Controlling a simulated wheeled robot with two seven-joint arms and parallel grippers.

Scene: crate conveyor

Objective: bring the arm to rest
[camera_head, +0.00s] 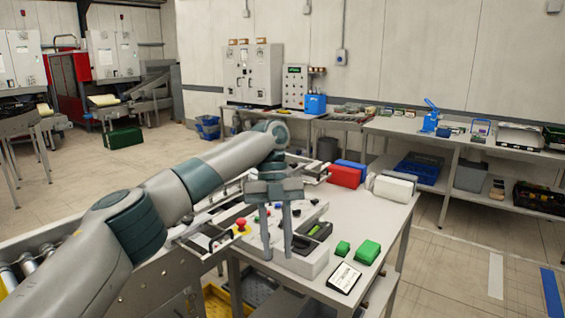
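My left arm comes in from the left and reaches over the conveyor side to the near table. My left gripper (277,228) points down above the control box on the table, its two fingers apart with a gap between them. I see nothing held between the fingers. The grey control box (304,262) with a red button stands below and behind the fingers; whether they touch it I cannot tell. My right gripper is not in view.
The table (378,222) carries green blocks (368,251), a small white sign (345,278), a red bin (345,175) and white rolls (393,187). The roller conveyor (40,258) runs at the left. A long workbench (460,143) stands behind. Open floor lies at the right.

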